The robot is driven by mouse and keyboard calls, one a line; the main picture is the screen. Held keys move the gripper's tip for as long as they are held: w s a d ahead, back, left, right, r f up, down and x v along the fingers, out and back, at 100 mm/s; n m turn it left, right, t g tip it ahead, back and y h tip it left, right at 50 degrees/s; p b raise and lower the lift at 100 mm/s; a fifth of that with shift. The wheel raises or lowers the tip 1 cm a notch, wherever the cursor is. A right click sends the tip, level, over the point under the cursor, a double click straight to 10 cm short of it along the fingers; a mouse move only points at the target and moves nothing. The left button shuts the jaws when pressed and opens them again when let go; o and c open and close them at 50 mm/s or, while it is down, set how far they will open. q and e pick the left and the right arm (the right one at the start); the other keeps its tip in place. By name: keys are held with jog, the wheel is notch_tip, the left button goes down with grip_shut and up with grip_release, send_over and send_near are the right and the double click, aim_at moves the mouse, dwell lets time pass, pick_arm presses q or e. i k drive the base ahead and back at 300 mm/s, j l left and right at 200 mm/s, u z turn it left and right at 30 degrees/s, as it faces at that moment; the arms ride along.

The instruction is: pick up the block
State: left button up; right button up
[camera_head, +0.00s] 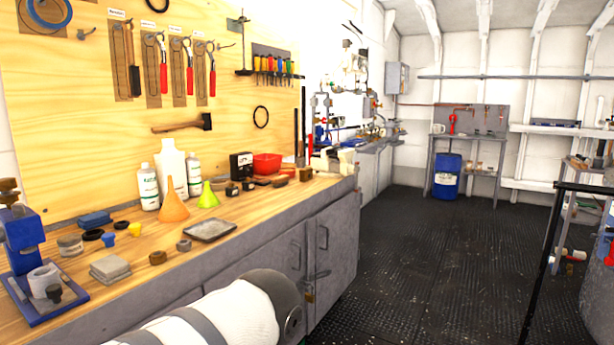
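Several small block-like things lie on the wooden workbench (235,222); I cannot tell which one is the block. A blue block-like piece (95,219) lies near the back left, by the pegboard. A grey square stack (110,268) lies nearer the front edge. A small brown piece (157,258) sits to its right, with another small brown piece (184,245) beyond it. Neither of my grippers is in view. A white and grey link of my own arm crosses the bottom of the view, in front of the bench cabinet.
A blue press-like tool (22,240) stands at the bench's left end. A shallow grey tray (210,230), an orange funnel (173,205), a green funnel (208,196) and white bottles (171,168) crowd the bench. The dark floor (430,250) to the right is mostly clear; a blue drum (446,180) stands beyond.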

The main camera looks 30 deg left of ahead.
aim_at(306, 175)
jog(key=i+j+u, duration=0.1)
jog(key=i+u, duration=0.15)
jog(key=i, duration=0.25)
jog(key=i+u, duration=0.25)
jog(key=i, duration=0.3)
